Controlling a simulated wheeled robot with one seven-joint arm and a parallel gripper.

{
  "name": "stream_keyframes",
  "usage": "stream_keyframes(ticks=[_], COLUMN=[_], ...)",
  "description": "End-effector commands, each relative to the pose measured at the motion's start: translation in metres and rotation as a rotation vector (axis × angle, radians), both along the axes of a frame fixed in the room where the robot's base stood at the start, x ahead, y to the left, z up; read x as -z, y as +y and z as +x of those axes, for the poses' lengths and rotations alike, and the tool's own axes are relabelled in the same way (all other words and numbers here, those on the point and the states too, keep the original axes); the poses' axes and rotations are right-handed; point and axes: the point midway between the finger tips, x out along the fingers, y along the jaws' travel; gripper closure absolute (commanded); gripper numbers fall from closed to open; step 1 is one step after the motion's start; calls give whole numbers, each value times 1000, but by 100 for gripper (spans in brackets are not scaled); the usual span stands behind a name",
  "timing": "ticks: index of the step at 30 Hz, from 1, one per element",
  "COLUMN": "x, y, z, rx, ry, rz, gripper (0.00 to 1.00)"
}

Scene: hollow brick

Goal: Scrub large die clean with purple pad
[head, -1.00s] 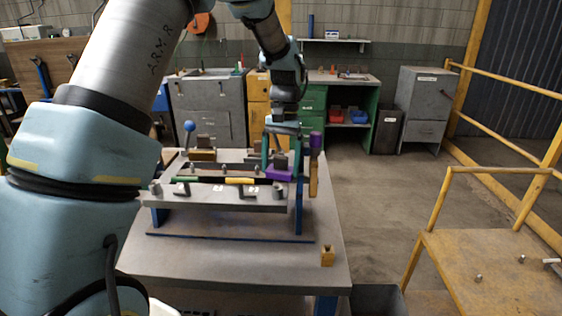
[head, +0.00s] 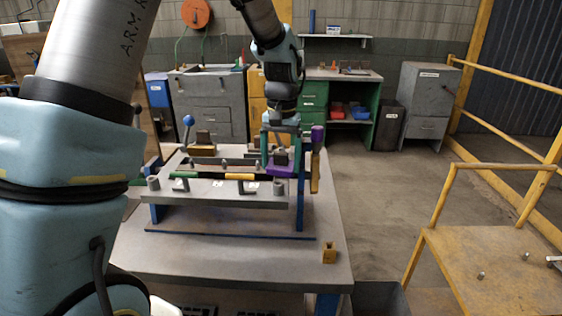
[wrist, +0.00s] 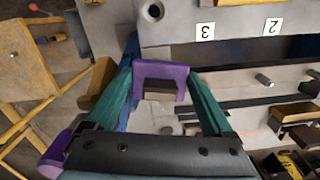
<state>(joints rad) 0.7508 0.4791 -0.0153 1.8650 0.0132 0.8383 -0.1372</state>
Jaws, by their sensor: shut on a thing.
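My gripper (wrist: 160,95) has green fingers and is shut on the purple pad (wrist: 160,72), a U-shaped piece held between the fingertips. In the head view the pad (head: 281,171) is at the right end of the grey bench fixture (head: 215,196). A dark grey block (head: 281,158) shows between the fingers just behind the pad. I cannot tell whether the pad touches it or the fixture. No piece is clearly recognisable as the large die; it may be this block, which the pad and fingers partly hide in the wrist view.
A purple-topped yellow post (head: 316,160) stands close right of my gripper. Green and yellow handles (head: 240,177) lie along the fixture's front. A blue-ball lever (head: 188,121) stands at left.

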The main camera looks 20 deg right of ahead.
Motion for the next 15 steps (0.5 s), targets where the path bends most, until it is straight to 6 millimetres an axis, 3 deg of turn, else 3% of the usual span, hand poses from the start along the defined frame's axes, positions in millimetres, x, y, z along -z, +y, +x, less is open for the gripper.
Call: stream_keyframes(ticks=[1,4,15], x=[-8,-8,-8], y=[-3,-2,8], z=[13,11,-17], rx=[-18,-18,-10], ry=[-36,-35,-27], rz=[-26,-25,-23], gripper=[94,94,94])
